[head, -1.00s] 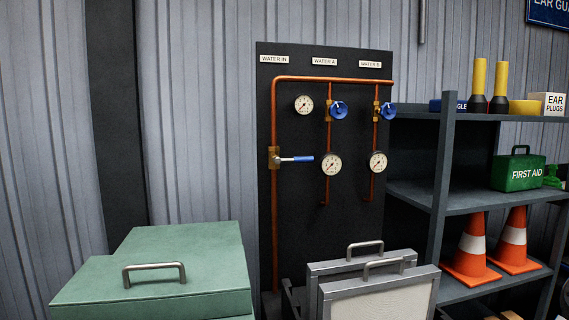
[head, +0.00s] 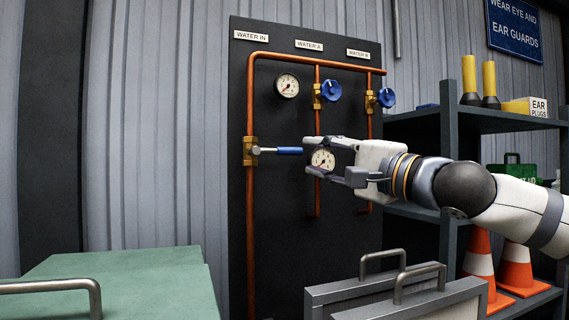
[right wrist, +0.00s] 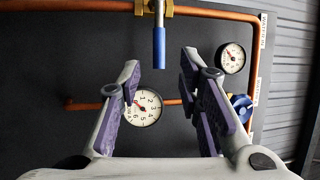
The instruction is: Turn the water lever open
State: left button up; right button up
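The water lever (head: 289,150) has a blue handle on a brass valve (head: 250,151) under the WATER IN label. It points sideways to the right, across the vertical copper pipe. My right gripper (head: 309,156) is open and empty, reaching in from the right with its fingers towards the lever's free end. In the right wrist view the blue handle (right wrist: 159,48) lies ahead, in line with the gap between the open fingers (right wrist: 160,68). The fingers do not grip it. My left gripper is in no view.
A gauge (head: 323,159) shows behind my right gripper. Two blue round knobs (head: 331,91) (head: 386,97) sit on the pipes above. A green cabinet (head: 130,285) stands at lower left, grey handled cases (head: 400,290) at lower right. Shelves (head: 447,110) stand at right.

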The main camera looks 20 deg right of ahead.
aim_at(294, 152)
jog(key=x, duration=0.7)
jog(key=shift+w+a+p, duration=0.2)
jog(key=shift+w+p, duration=0.15)
jog(key=shift+p, duration=0.05)
grip_shut()
